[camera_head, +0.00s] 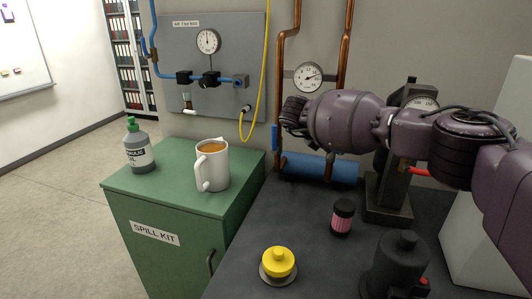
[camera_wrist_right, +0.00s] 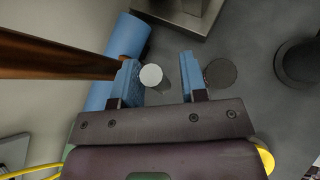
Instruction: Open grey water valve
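My right gripper (camera_head: 277,138) reaches in from the right in front of the copper pipes; only one blue finger shows clearly in the head view. In the right wrist view the gripper (camera_wrist_right: 168,80) is open, with its two blue fingers apart. A pale grey round disc (camera_wrist_right: 151,75) shows between the fingers, nearer the left one; it may be the grey valve's knob, but I cannot tell for sure. Contact with it is not clear. In the head view my gripper and wrist hide this spot. My left gripper is not in view.
A copper pipe (camera_wrist_right: 55,58) runs close by the left finger. A white mug (camera_head: 212,166) and bottle (camera_head: 139,150) stand on the green cabinet (camera_head: 160,205).

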